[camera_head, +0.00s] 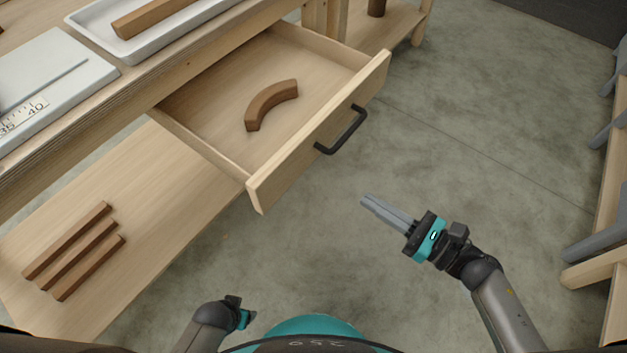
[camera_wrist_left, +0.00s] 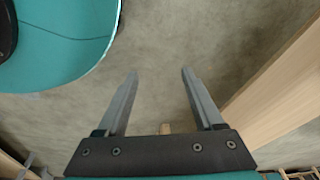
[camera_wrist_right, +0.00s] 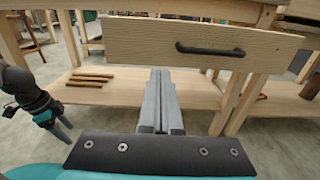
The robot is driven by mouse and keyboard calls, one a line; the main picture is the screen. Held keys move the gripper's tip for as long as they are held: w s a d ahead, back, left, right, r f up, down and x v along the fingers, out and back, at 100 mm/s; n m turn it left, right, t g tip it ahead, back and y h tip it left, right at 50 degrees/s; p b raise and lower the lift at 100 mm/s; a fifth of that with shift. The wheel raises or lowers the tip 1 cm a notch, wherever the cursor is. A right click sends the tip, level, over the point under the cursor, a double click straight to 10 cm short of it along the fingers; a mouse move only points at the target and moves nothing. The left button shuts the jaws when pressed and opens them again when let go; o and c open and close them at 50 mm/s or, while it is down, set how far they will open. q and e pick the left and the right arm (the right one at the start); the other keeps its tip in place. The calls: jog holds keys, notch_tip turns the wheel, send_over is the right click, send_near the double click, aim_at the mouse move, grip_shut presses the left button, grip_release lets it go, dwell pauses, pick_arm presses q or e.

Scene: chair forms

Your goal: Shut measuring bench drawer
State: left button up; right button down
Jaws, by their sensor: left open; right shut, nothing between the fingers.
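The bench drawer (camera_head: 320,135) is pulled well out of the measuring bench (camera_head: 140,90) in the head view. A curved brown wooden piece (camera_head: 271,104) lies in it. Its black bar handle (camera_head: 342,130) is on the front panel, which also shows in the right wrist view (camera_wrist_right: 140,38). My right gripper (camera_head: 366,202) is shut and empty, below and apart from the drawer front, pointing toward it. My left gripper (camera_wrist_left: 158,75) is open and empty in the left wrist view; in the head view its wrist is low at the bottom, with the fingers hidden.
Several brown wooden strips (camera_head: 75,250) lie on the lower shelf (camera_head: 150,190). A white tray (camera_head: 100,45) with a wooden bar and a pale measuring device (camera_head: 45,85) sit on the bench top. Grey chair-like forms (camera_head: 600,240) stand at the right. Floor between is clear.

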send_near(302, 159)
jog(key=b+x, duration=0.1)
jog(key=x, duration=0.4)
jog(key=shift+w+f, duration=0.1)
jog(key=shift+x, duration=0.85)
pick_arm(q)
jog(key=shift+w+d+r, duration=0.3)
jog(key=shift+w+r, duration=0.15)
jog(key=shift+r, duration=0.05)
jog(key=shift+w+d+r, duration=0.25)
jog(key=shift+w+r, duration=0.15)
jog(key=shift+r, duration=0.1)
jog(key=shift+s, duration=0.1)
jog(key=shift+f, duration=0.1)
